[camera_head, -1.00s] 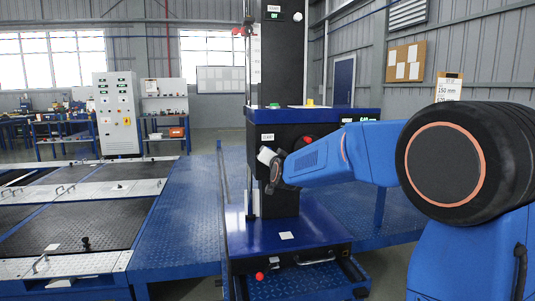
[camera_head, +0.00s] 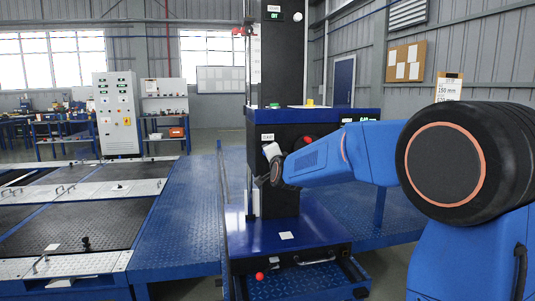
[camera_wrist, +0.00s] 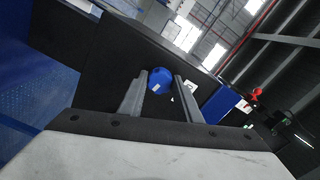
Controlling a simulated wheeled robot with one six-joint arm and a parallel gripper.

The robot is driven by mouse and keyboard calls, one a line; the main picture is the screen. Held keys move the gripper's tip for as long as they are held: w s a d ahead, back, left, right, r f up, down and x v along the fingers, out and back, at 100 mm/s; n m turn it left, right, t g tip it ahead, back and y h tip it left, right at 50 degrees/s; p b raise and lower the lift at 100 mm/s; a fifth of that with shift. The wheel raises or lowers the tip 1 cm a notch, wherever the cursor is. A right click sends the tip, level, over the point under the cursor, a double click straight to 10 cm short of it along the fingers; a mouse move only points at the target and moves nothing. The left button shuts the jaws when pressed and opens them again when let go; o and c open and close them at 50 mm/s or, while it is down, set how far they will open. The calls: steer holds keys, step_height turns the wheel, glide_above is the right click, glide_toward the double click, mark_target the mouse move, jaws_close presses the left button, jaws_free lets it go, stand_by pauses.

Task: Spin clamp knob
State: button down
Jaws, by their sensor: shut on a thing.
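The clamp knob is a round blue knob (camera_wrist: 160,82) on a dark upright face in the wrist view. My gripper (camera_wrist: 162,80) has one grey finger on each side of it and is shut on it.
The column (camera_head: 282,190) stands on a blue base (camera_head: 290,237) with a red ball knob (camera_head: 260,276) at its front. A red button (camera_head: 308,141) sits right of my gripper. A blue chequer-plate walkway (camera_head: 180,210) lies to the left.

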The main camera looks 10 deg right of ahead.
steer(key=shift+m, duration=1.3)
steer(key=m, duration=0.8)
steer(key=m, duration=0.3)
steer(key=shift+m, duration=0.3)
steer(key=c, duration=1)
jaws_free()
